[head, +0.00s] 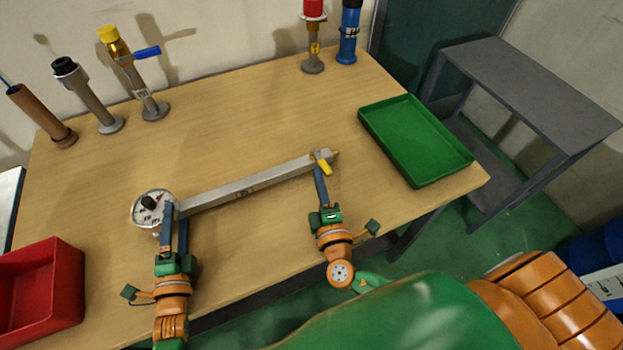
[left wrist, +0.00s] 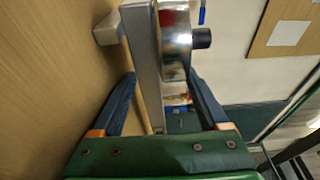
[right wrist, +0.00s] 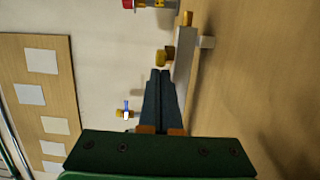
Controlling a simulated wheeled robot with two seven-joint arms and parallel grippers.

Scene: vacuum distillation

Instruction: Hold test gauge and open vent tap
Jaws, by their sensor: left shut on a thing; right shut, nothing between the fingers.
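The test gauge has a round white dial (head: 150,209) with a black knob at the left end of a long grey bar (head: 250,184). The gauge's metal side also shows in the left wrist view (left wrist: 176,45). My left gripper (head: 174,212) is shut on the test gauge, its fingers either side of the bar beside the dial. The yellow vent tap (head: 323,165) is at the bar's right end, by a brass tip. My right gripper (head: 318,171) is shut and empty, fingertips close to the tap; the right wrist view shows the tap (right wrist: 165,57) just beyond them. I cannot tell whether they touch.
A green tray (head: 412,140) lies at the table's right, a red bin (head: 38,292) at the lower left. Several upright fittings stand along the back, including one with a yellow cap (head: 108,34) and a blue one (head: 348,38).

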